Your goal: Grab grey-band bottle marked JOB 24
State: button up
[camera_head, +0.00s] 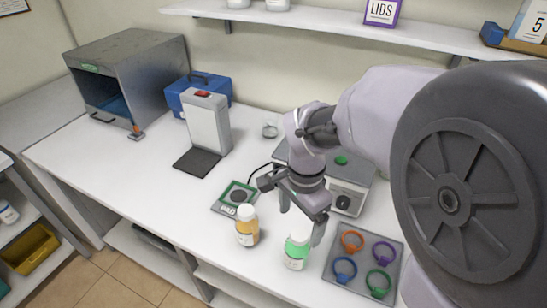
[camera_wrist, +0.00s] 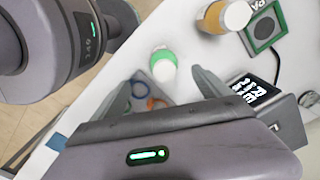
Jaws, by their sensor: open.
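My gripper (camera_head: 302,217) is open and empty above the front of the white table. A white-capped bottle with a green band (camera_head: 297,248) stands upright below its fingers. In the wrist view this bottle (camera_wrist: 163,65) shows between and beyond the two fingertips (camera_wrist: 160,82). An amber bottle with a white cap (camera_head: 247,228) stands to its left, beside a green-edged pad (camera_head: 222,207). The amber bottle also shows in the wrist view (camera_wrist: 212,17). I cannot read JOB 24 on any bottle, and I cannot make out a grey band.
A grey tray with coloured rings (camera_head: 335,277) lies right of the green-band bottle. A scale-like device (camera_head: 347,197) stands behind my gripper. A white upright stand (camera_head: 208,122), blue toolbox (camera_head: 183,97) and open grey cabinet (camera_head: 130,50) are further back. The table's left front is clear.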

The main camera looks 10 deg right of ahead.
aim_at(298, 237)
notch_tip(298, 237, down, 7)
jog(key=shift+w+r+b, duration=0.1)
jog(key=shift+r+b, duration=0.1)
jog(key=shift+b, duration=0.7)
jog(key=f, duration=0.1)
jog(key=f+b, duration=0.1)
jog(key=f, duration=0.1)
jog(key=w+f+b, duration=0.1)
jog(key=f, duration=0.1)
jog(key=shift+d, duration=0.35)
jog(key=shift+s+r, duration=0.1)
jog(key=shift+r, duration=0.05)
jog(key=shift+c, duration=0.5)
grip_shut()
